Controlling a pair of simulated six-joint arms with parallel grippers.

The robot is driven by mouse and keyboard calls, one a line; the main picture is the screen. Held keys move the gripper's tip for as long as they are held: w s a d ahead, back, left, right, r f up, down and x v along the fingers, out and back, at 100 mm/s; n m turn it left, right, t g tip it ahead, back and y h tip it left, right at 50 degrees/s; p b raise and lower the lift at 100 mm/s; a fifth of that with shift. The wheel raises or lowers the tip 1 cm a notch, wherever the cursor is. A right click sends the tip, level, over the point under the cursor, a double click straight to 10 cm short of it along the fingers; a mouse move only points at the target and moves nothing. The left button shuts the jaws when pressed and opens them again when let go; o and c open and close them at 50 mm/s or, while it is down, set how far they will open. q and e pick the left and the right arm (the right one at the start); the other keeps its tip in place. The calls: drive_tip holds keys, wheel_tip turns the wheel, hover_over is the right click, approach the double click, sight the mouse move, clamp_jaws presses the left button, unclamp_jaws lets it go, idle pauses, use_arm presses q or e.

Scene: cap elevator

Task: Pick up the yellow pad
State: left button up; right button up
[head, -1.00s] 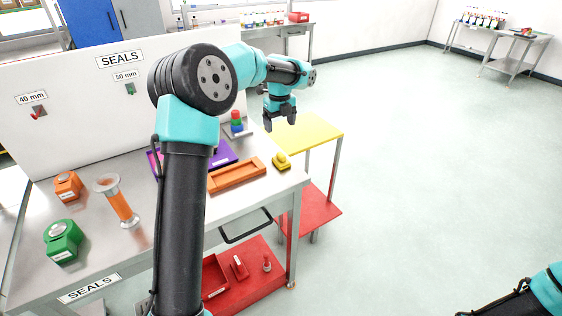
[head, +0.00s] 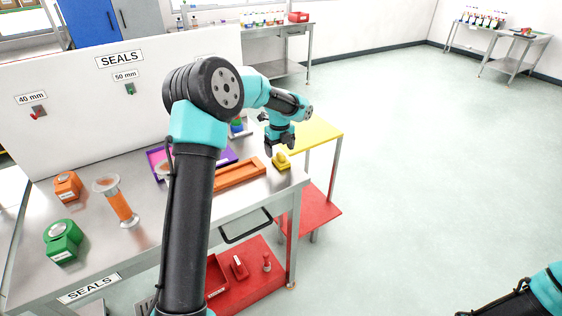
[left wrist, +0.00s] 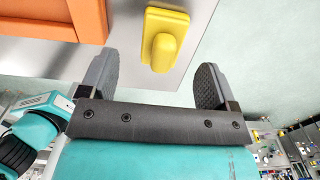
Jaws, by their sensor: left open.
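The yellow pad (head: 282,161) is a small block with a raised grip on a flat base. It sits on the metal table near its right edge, beside the orange tray. In the left wrist view the pad (left wrist: 163,42) lies ahead of and between the two spread fingers. My left gripper (head: 281,150) is open and empty, just above the pad in the head view. In the left wrist view its fingers (left wrist: 156,80) are apart with nothing between them. My right gripper is not in view; only part of my right arm shows at the lower right corner.
The orange tray (head: 238,174) lies left of the pad. A purple tray (head: 157,158), an orange-filled cylinder (head: 119,203), a green block (head: 63,242) and an orange block (head: 68,186) stand farther left. A yellow-topped side table (head: 318,134) adjoins at the right.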

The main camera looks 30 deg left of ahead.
sight(281, 154)
use_arm(q)
drive_tip(key=shift+d+f, duration=0.2)
drive_tip(key=shift+f, duration=2.4)
drive_tip(key=c, duration=1)
